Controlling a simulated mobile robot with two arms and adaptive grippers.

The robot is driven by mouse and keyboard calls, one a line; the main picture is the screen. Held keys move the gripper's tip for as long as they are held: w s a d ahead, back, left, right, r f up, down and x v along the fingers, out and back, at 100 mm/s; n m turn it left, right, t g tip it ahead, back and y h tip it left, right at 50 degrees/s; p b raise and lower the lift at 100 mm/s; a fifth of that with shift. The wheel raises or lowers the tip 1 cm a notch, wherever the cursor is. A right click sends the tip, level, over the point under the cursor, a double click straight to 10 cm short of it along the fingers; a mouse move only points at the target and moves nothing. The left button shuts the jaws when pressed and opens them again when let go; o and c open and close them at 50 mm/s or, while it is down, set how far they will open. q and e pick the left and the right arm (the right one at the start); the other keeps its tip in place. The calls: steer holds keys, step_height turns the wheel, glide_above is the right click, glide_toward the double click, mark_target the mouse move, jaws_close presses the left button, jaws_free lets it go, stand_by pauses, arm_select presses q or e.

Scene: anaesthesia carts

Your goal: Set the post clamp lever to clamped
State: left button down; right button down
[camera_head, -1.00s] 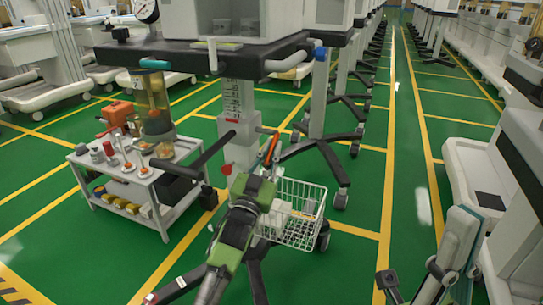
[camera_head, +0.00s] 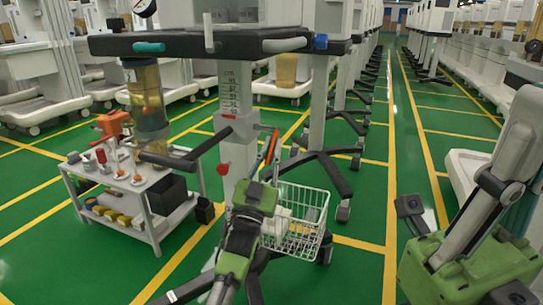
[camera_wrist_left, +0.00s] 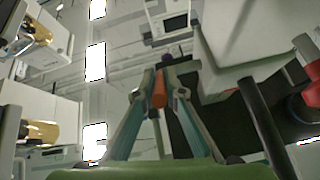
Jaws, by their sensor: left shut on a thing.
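The grey post clamp (camera_head: 238,127) sits around the white post (camera_head: 230,92) below the dark worktop. A red-orange lever handle (camera_head: 272,146) stands tilted at the clamp's right side. My left gripper (camera_head: 266,160) reaches up to it from below. In the left wrist view, my left gripper's fingers (camera_wrist_left: 159,85) close around the red-orange handle (camera_wrist_left: 159,92). The fingers hide part of the lever, and I cannot tell its setting. My right gripper (camera_head: 525,112) is large at the right edge, fingers pointing up, away from the clamp. Its finger gap is hidden.
A wire basket (camera_head: 292,222) hangs right of my left gripper. A grey side cart (camera_head: 150,195) with bottles stands left. The dark worktop (camera_head: 180,45) is above. The green floor is free in the right-hand aisle.

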arm_select(q)
steer(key=shift+f, duration=0.1)
stand_by(0.4)
steer(key=c, duration=2.1)
jaws_free()
steer(key=v, duration=1.2)
